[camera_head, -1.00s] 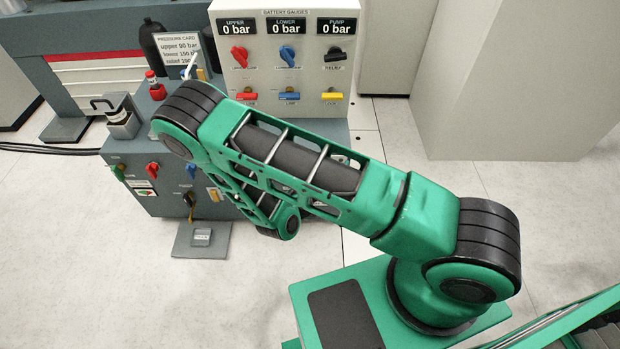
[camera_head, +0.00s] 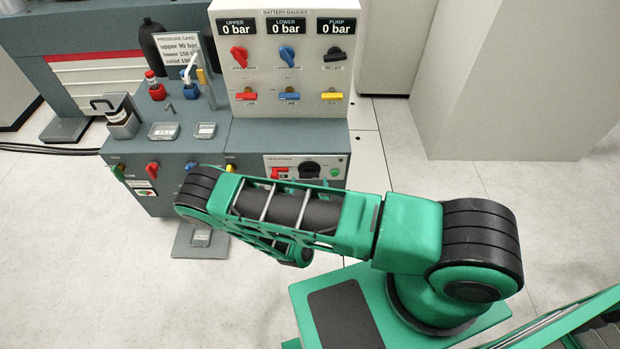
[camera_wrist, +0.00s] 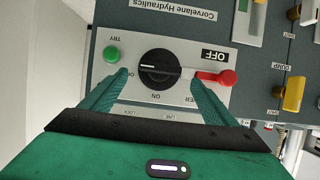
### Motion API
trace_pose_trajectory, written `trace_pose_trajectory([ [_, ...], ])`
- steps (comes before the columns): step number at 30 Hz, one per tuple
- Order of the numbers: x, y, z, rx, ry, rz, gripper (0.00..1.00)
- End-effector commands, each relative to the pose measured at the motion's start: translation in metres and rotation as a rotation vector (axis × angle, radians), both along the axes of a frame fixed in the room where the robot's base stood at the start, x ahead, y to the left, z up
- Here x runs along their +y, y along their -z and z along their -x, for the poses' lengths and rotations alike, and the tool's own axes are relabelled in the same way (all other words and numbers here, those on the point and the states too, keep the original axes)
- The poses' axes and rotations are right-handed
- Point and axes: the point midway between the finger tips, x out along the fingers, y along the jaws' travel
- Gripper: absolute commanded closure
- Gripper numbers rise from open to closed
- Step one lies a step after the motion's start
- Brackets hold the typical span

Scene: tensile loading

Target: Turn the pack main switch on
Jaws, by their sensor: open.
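The pack main switch is a black round knob (camera_wrist: 160,69) on a light grey plate (camera_wrist: 183,42) in the wrist view. Its white mark points left, toward a label partly covered by a finger; "ON" is printed below the knob. A black sign (camera_wrist: 214,55) reads OFF. The switch (camera_head: 309,170) also shows in the head view, on the cabinet front. My gripper (camera_wrist: 160,82) is open, its fingers on either side of the knob and nothing held. I cannot tell whether they touch it. In the head view my arm mostly hides the gripper.
A red lever (camera_wrist: 216,77) lies right of the knob, close to one finger. A green button (camera_wrist: 111,54) lies to its left. In the head view, a gauge panel (camera_head: 262,70) with red, blue, black and yellow handles rises above.

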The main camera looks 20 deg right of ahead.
Motion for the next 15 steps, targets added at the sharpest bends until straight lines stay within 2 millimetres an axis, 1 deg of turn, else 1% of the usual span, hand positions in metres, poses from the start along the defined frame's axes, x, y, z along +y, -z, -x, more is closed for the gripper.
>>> trace_pose_trajectory([
  [1,-0.003,0.003,-0.009,-0.003,0.002,-0.002,0.19],
  [6,-0.010,0.012,-0.028,-0.001,0.002,-0.001,0.19],
  [10,-0.012,0.016,-0.036,0.000,0.000,0.001,0.19],
  [15,-0.013,0.018,-0.040,0.000,-0.001,0.000,0.19],
])
